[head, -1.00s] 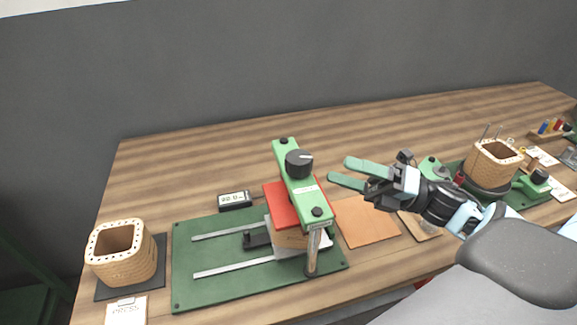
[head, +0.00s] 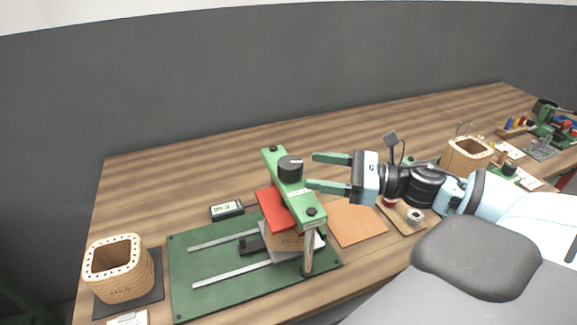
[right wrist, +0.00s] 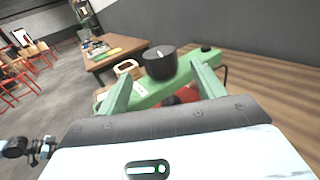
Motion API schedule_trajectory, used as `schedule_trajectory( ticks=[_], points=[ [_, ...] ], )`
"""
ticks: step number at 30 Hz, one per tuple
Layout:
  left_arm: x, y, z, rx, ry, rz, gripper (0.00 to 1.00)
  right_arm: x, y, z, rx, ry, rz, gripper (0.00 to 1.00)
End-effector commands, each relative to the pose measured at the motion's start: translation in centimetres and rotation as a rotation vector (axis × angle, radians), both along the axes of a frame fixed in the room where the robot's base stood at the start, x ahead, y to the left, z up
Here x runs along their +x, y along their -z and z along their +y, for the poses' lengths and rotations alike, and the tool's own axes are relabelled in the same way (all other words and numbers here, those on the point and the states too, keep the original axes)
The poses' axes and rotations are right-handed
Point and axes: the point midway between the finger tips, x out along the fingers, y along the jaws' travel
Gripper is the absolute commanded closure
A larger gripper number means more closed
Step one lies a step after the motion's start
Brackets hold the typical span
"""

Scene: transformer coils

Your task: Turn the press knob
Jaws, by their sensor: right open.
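The black press knob (head: 290,169) sits on top of the green press beam (head: 311,211), which spans a red block (head: 273,210) on the green base plate (head: 220,285). My right gripper (head: 312,171) is open, its two green fingers pointing left at the knob from its right side. In the right wrist view the knob (right wrist: 159,62) stands ahead, between and beyond the two fingers (right wrist: 160,80); I see no contact. The white mark on the knob's top shows there. My left gripper is not in view.
A small digital display (head: 227,210) stands behind the base plate. A woven coil (head: 116,268) stands at the left on a dark mat. A tan sheet (head: 357,222) lies right of the press. Another coil (head: 467,154) and fixtures stand further right. The table's back left is clear.

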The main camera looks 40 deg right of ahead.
Motion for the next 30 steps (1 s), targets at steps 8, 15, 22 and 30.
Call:
schedule_trajectory(
  ticks=[8,15,22,30],
  points=[
    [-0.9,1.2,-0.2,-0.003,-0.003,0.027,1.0,1.9,0.2,1.7,-0.001,-0.001,0.001,0.32],
    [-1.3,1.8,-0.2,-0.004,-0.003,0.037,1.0,3.3,0.1,3.0,-0.002,0.0,0.001,0.32],
    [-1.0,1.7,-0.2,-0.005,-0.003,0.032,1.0,4.3,0.0,3.9,0.0,0.0,0.0,0.32],
    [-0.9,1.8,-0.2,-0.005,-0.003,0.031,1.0,5.0,0.0,4.5,-0.001,0.0,0.001,0.32]
  ],
)
